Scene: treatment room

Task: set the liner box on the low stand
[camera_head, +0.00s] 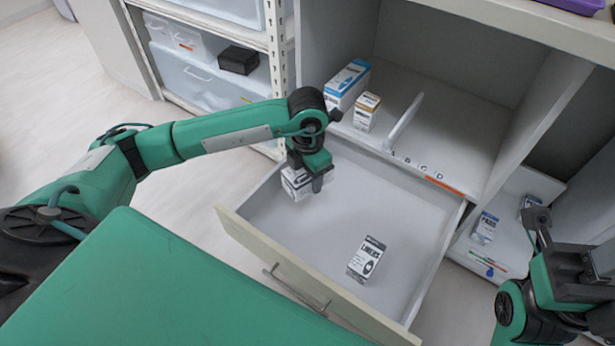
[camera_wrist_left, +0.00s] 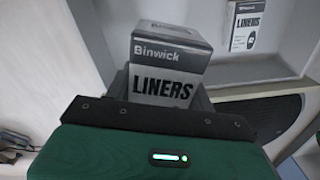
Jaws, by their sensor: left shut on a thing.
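A white and grey liner box (camera_head: 296,183) is in my left gripper (camera_head: 314,182), at the back left corner of the open drawer (camera_head: 254,222). The gripper and wrist hide part of it in the head view. In the left wrist view this box (camera_wrist_left: 166,68) shows its "Binwick LINERS" label between the jaws. I cannot tell whether it touches the drawer floor. My right gripper (camera_head: 562,240) is at the right edge. I cannot pick out the low stand.
Above the drawer, a shelf holds a blue-topped box (camera_head: 347,84), an orange-topped box (camera_head: 366,111) and a white divider (camera_head: 404,121). A lower white shelf at right holds a pads box (camera_head: 485,228). The drawer's middle is clear. A shelving post (camera_head: 278,70) stands at back left.

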